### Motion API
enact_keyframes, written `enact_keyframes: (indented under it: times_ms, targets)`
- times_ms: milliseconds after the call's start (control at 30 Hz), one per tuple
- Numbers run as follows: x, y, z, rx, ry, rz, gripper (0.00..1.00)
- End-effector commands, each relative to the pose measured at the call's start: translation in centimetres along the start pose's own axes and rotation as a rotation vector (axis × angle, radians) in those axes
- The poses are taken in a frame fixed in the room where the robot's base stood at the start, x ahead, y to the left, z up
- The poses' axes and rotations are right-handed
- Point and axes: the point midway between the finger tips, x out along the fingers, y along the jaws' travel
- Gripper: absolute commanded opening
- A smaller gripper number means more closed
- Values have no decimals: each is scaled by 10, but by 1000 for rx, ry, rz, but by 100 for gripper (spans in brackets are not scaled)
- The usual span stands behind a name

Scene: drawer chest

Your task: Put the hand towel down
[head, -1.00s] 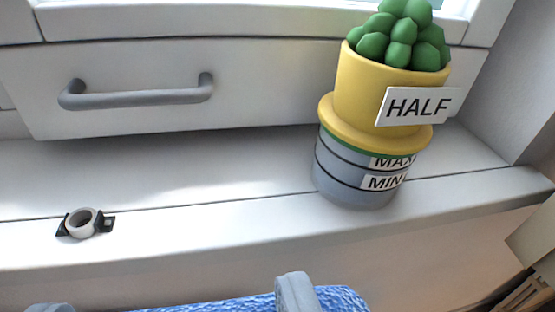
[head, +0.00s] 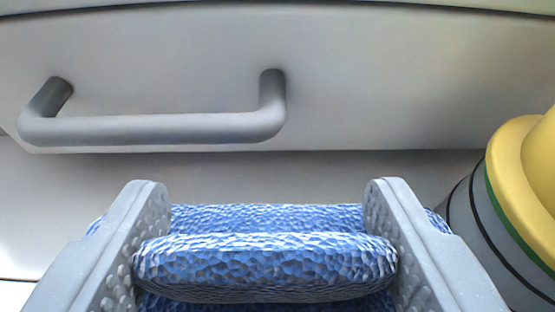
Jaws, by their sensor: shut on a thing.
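The hand towel (head: 265,262) is blue, textured and folded or rolled, at the bottom middle of the head view. My gripper (head: 268,225) is shut on it, with one grey finger at each side. Parts of the towel show beyond both fingers. The towel is in front of the drawer face, below the drawer handle. Its underside is hidden, so I cannot tell whether it touches the ledge.
A white drawer front (head: 400,80) with a grey bar handle (head: 150,128) is close ahead. A yellow pot (head: 525,185) on a grey container (head: 490,240) stands close on the right, cut off by the frame. Pale surface shows at left.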

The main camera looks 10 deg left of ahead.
Motion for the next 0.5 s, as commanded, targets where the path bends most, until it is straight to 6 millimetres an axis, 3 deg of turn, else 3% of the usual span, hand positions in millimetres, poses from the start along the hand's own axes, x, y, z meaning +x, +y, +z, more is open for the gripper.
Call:
enact_keyframes:
  times_ms: [300,500]
  targets:
    - [17,1,-5,0,1,-1,37]
    - [26,1,23,-1,-1,-1,37]
